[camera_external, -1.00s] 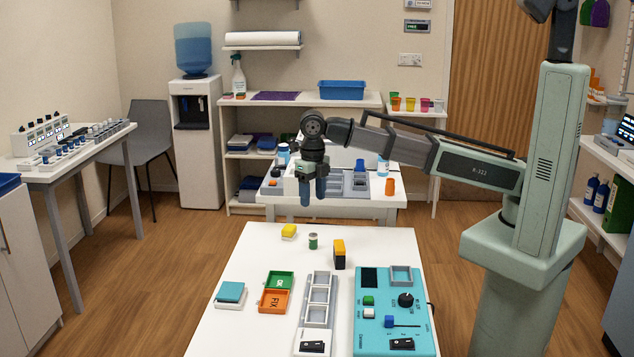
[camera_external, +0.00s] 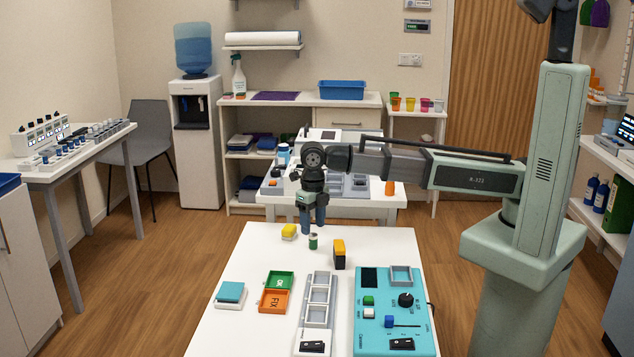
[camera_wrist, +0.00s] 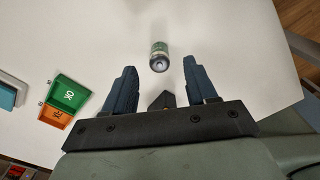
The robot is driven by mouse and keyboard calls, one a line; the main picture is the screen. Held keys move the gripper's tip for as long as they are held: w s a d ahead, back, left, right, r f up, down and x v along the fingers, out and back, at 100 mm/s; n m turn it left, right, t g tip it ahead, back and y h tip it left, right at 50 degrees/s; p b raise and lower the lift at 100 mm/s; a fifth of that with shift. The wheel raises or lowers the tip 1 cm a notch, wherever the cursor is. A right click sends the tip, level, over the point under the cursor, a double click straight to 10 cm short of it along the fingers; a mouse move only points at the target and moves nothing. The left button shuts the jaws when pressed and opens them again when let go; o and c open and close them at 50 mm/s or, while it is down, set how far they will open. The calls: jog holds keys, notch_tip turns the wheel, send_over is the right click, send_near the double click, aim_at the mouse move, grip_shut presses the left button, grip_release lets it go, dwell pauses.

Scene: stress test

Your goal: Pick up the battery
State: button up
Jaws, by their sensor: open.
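The battery (camera_external: 313,242) is a small green cylinder with a metallic end, standing on the white table near its far edge. In the wrist view the battery (camera_wrist: 159,57) lies ahead of the fingertips, between their lines and apart from both. My gripper (camera_external: 313,229) points down just above the battery in the external view. In the wrist view my gripper (camera_wrist: 160,78) has its two dark blue fingers spread apart with nothing between them.
Nearer are green and orange trays (camera_external: 275,291), a grey slotted rack (camera_external: 318,302) and a teal panel (camera_external: 396,313). The white table (camera_external: 245,262) has free room at left.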

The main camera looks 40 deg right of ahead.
aim_at(313, 234)
jog(key=shift+s+f, duration=0.1)
jog(key=shift+f, duration=2.4)
grip_shut()
